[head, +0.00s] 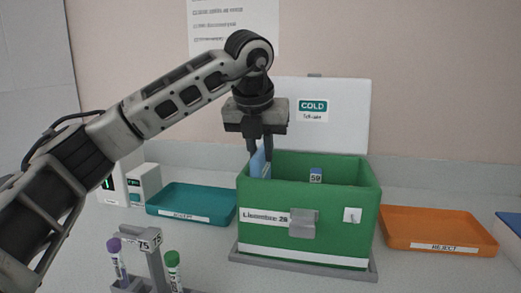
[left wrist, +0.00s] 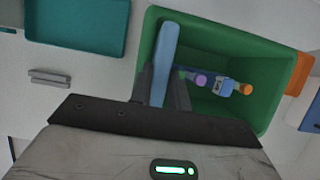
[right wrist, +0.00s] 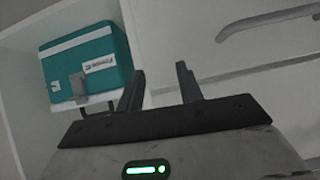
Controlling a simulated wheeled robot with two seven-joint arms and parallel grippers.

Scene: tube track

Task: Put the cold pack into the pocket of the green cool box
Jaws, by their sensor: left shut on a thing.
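The light-blue cold pack (head: 258,163) is upright in my left gripper (head: 260,146), partly below the rim at the left end of the green cool box (head: 262,198). In the left wrist view the left gripper (left wrist: 162,88) is shut on the cold pack (left wrist: 165,48), which lies along the inside of one end of the green box (left wrist: 255,48). The pocket cannot be made out; the pack's lower part is hidden by the front wall in the head view. My right gripper (right wrist: 162,84) is open and empty, away from the box.
Tubes with purple (left wrist: 201,80) and orange caps lie in the box. The white lid (head: 345,115) stands open behind. A teal tray (head: 190,203) is left, an orange tray (head: 440,230) right, a tube rack (head: 150,255) in front. A teal box (right wrist: 90,60) shows in the right wrist view.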

